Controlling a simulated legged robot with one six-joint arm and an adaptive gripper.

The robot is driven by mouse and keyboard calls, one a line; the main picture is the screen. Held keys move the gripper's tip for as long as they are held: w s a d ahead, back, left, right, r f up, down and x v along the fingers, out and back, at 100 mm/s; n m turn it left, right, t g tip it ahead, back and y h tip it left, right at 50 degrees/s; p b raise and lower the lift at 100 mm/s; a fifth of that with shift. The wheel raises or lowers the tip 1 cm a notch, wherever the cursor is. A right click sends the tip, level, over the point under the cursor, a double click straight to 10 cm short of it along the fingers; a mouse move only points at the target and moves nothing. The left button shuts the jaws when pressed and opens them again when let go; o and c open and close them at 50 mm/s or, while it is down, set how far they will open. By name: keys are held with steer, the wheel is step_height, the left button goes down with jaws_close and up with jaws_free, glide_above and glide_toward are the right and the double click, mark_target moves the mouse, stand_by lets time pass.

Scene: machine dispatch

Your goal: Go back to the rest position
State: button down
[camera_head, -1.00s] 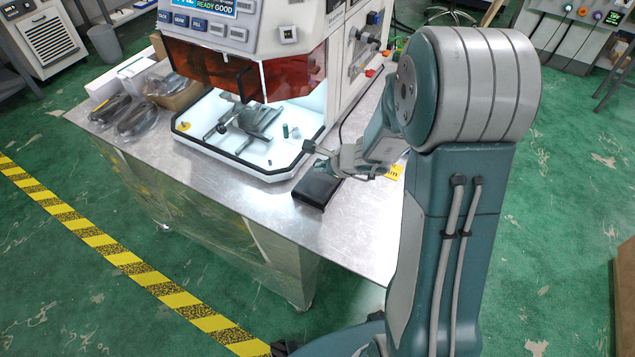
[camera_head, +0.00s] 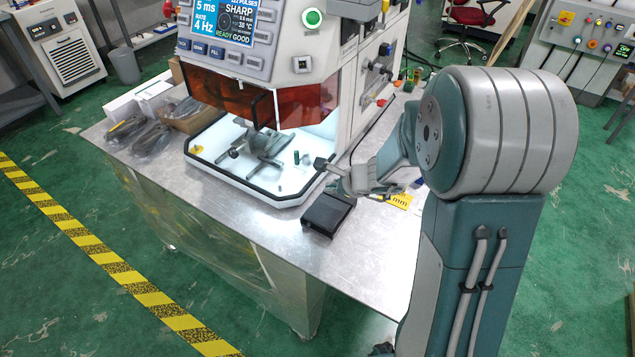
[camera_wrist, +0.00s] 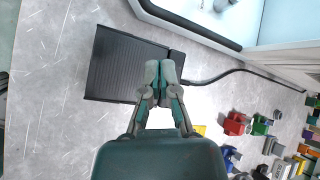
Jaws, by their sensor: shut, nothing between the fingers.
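My gripper (camera_wrist: 159,75) is shut and empty in the wrist view. Its fingertips are together above the right end of a flat black ribbed pad (camera_wrist: 118,65), with the metal table top (camera_wrist: 48,95) below; I cannot tell how high it is. In the head view my arm reaches left over the table, and my gripper (camera_head: 345,182) shows small just above and behind the black pad (camera_head: 327,213). My large upper arm joint hides part of the table's right side in that view.
The machine (camera_head: 285,80) with an orange shield and a lit white tray (camera_head: 235,188) stands close to my gripper. Bagged parts (camera_head: 140,135) lie at the left. A cable (camera_wrist: 225,75) runs from the pad. Small coloured items (camera_wrist: 236,123) lie at the wrist view's right.

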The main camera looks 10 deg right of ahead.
steer(key=s+a+r+n+g+y, duration=0.1)
steer(key=s+a+r+n, duration=0.2)
steer(key=s+r+n, duration=0.25)
steer(key=s+a+r+n+g, duration=0.1)
steer(key=s+a+r+n, duration=0.25)
steer(key=r+n, duration=0.25)
steer(key=s+d+r+n+h, duration=0.2)
steer(key=s+n, duration=0.3)
steer(key=s, duration=0.3)
steer(key=s+d+r+n+h, duration=0.2)
steer(key=s+r+n+h, duration=0.1)
steer(key=s, duration=0.5)
steer(key=r+n, duration=0.1)
steer(key=n, duration=0.1)
steer(key=shift+s+d+r+n+h, duration=0.2)
steer(key=shift+d+r+n+h, duration=0.05)
steer(key=shift+d+n+h, duration=0.1)
